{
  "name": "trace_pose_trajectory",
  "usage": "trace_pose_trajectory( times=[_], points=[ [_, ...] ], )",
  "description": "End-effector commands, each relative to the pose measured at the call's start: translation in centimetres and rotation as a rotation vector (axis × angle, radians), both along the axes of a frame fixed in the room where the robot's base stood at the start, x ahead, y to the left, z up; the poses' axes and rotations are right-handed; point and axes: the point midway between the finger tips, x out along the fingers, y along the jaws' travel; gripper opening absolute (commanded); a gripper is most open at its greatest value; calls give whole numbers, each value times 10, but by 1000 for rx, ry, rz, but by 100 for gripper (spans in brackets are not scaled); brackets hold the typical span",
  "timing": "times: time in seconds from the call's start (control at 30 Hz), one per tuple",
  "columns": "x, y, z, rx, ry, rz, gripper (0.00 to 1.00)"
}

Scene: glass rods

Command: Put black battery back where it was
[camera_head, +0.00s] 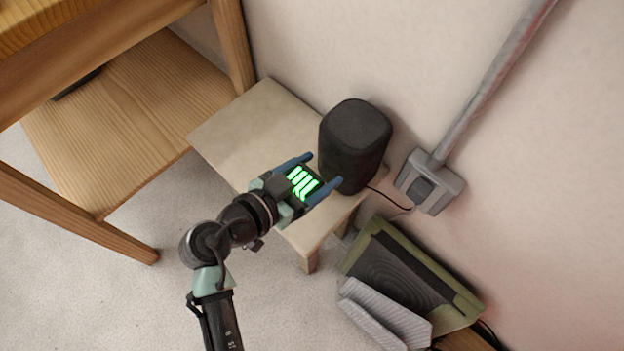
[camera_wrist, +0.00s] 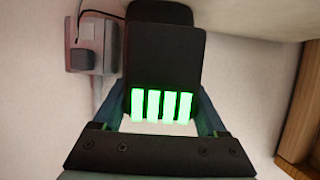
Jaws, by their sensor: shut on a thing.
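The black battery (camera_head: 302,183) has several glowing green bars on its face. It sits between the two blue fingers of my gripper (camera_head: 321,169), which is shut on it. In the wrist view the battery (camera_wrist: 166,58) fills the space between the fingers of my gripper (camera_wrist: 165,95), with its green bars toward the palm. The battery is held over the small pale wooden table (camera_head: 245,125), close to the front left of a dark rounded speaker (camera_head: 355,140). I cannot tell whether battery and speaker touch. Part of the speaker shows behind the battery in the wrist view (camera_wrist: 160,12).
A grey wall box (camera_head: 430,182) with a conduit stands right of the speaker, joined by a thin cable. A green-framed dark panel (camera_head: 410,270) and a grey ribbed piece (camera_head: 385,315) lie lower right. A larger wooden shelf unit (camera_head: 100,130) stands left. The small table's left part is clear.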

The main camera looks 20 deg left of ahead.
Motion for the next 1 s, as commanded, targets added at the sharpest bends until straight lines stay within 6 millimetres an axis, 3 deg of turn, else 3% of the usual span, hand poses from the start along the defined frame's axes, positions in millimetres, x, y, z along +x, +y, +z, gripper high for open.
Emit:
trace_pose_trajectory(
  times=[0.03, 0.27, 0.47, 0.87, 0.9, 1.0],
  points=[
    [0, 0, -11, -2, -2, 2, 0],
    [0, 0, -29, -1, -2, 0, 0],
    [0, 0, -57, -2, -3, 0, 0],
    [1, 0, -62, 0, -3, 1, 0],
    [0, 0, -61, 0, -1, 1, 82],
    [0, 0, -61, 0, -1, 1, 100]
  ],
)
